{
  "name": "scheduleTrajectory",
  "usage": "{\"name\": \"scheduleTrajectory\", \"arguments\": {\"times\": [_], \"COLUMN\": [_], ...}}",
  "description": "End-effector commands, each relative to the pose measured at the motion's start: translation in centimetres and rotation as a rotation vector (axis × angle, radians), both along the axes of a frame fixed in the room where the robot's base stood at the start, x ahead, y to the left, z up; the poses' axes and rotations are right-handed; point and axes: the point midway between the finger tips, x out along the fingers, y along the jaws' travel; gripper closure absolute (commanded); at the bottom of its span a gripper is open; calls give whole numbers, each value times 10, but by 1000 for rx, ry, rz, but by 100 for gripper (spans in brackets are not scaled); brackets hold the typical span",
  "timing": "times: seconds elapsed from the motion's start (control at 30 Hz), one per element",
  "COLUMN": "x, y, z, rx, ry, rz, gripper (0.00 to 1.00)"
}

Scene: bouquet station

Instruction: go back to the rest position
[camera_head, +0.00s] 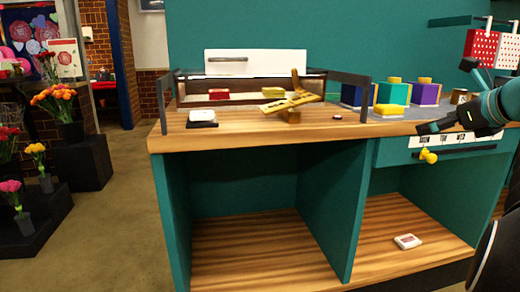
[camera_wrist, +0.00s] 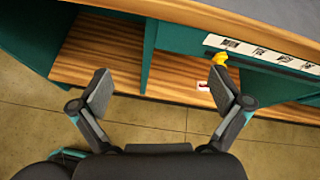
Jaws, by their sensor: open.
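My gripper (camera_head: 432,127) is at the right of the head view, in front of the counter's teal drawer front. In the wrist view my gripper (camera_wrist: 160,92) has its two dark fingers spread wide apart. Nothing is between the fingers; the shelf and floor show beyond them. My teal and black arm reaches in from the right edge of the head view.
A yellow knob (camera_head: 428,156) hangs at the drawer front near my gripper. A white and red box (camera_head: 407,241) lies on the lower shelf.

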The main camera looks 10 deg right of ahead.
Motion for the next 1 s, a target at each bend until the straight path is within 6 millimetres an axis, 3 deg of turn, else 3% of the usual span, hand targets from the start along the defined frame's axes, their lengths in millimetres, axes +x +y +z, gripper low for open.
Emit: {"name": "scheduleTrajectory", "arguments": {"times": [0.27, 0.43, 0.6, 0.7, 0.83, 1.0], "x": [-1, -21, -62, -92, -133, -175], "y": [81, 156, 228, 260, 290, 309], "z": [-38, -82, -136, -169, -211, -256], "rx": [-290, -597, -980, -1207, -1501, -1818], "ry": [85, 145, 174, 165, 124, 39], "rz": [232, 507, 879, 1113, 1425, 1770], "gripper": [0, 0, 0, 0, 0, 0]}}
